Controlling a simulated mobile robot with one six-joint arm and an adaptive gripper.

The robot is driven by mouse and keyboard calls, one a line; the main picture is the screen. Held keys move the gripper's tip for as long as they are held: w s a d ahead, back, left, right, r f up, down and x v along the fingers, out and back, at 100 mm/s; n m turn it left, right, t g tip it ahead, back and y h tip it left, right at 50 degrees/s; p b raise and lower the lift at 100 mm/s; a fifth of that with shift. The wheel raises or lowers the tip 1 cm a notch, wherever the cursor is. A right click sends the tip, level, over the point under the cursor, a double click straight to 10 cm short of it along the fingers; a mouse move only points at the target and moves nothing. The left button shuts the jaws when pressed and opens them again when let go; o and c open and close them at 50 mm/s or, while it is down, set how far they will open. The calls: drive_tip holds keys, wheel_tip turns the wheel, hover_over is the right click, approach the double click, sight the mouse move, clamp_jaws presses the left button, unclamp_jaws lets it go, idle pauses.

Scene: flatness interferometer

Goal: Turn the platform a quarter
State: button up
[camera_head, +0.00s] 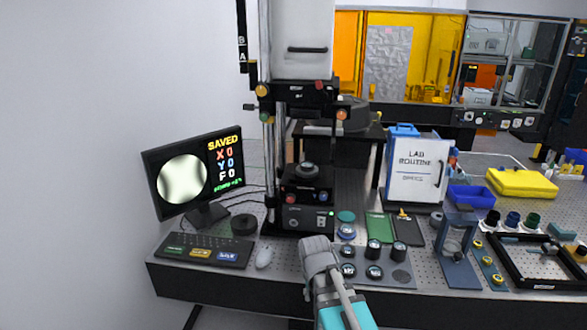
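The interferometer (300,100) is a tall instrument with a white upper housing, a metal column and a black base (305,218) with a green light. On its lower part, a small dark round piece (307,169) sits on a black stage block (305,195) with red and blue knobs; this looks like the platform, but its markings are too small to read. My arm rises from the bottom centre, with its grey end in front of the base. No gripper fingers can be made out. The monitor (200,171) shows "SAVED", X 0, Y 0, F 0 and a blurred round picture.
The perforated bench (430,300) holds a keyboard (203,250), a mouse (264,258) and a black puck (243,224) at the left.

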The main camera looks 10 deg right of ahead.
drive_tip(key=w+a+r+m+t+h+p, duration=0.2)
drive_tip(key=w+r+m+t+h+p, duration=0.15)
drive_tip(key=w+r+p, duration=1.2)
drive_tip(key=m+t+h+p, duration=0.1)
drive_tip(key=m+t+p, duration=0.2)
drive_tip(key=p, duration=0.3)
approach(293, 173)
wheel_tip(293, 173, up, 3)
drive_tip(key=s+a, duration=0.1)
drive_tip(key=a, duration=0.1)
drive_tip(key=shift+s+f+g, duration=0.1)
drive_tip(key=shift+f+g, duration=0.05)
drive_tip(key=shift+g, duration=0.1)
drive_tip(key=shift+f+b, duration=0.2)
drive_tip(key=shift+b, duration=0.2)
drive_tip(key=b+x, duration=0.9)
drive_tip(key=x, duration=0.4)
drive_tip(key=shift+w+d, duration=0.2)
drive_tip(key=shift+d, duration=0.15)
drive_tip(key=shift+c, duration=0.3)
clamp_jaws()
